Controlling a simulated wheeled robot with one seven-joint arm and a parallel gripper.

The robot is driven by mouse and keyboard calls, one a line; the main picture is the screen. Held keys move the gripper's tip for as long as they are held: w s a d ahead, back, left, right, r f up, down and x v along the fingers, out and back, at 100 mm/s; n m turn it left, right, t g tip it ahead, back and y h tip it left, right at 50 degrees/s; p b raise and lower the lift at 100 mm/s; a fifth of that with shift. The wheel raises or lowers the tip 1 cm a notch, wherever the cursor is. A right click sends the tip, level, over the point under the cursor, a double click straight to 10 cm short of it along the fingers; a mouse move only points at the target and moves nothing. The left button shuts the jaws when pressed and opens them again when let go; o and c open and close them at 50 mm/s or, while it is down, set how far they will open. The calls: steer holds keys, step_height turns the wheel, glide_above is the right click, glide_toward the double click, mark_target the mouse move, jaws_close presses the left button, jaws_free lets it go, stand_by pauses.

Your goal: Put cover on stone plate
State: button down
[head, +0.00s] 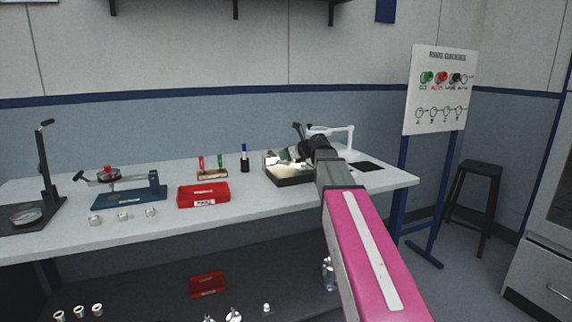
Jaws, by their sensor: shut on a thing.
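My gripper (284,160) is at the end of my arm, over a dark-sided open tray (292,181) with a pale inside, toward the back of the bench. It is shut on a small pale thing that is mostly hidden by the gripper; I cannot tell whether it is the cover. A dark flat base (42,217), perhaps the stone plate, lies at the far left of the bench under a tall stand. A round metal disc (26,214) rests on it. My gripper is far to its right.
On the bench (250,203) are a blue fixture (130,195), a red box (203,195), small metal parts (122,216), a pen holder (245,165), a white stand (345,140) and a black mat (366,166). The front edge is mostly clear. A stool (474,195) stands right.

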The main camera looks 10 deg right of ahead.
mark_target(286, 161)
steer(key=shift+f, duration=1.9)
steer(key=shift+f, duration=0.1)
steer(key=c, duration=0.9)
jaws_free()
steer(key=v, duration=1.2)
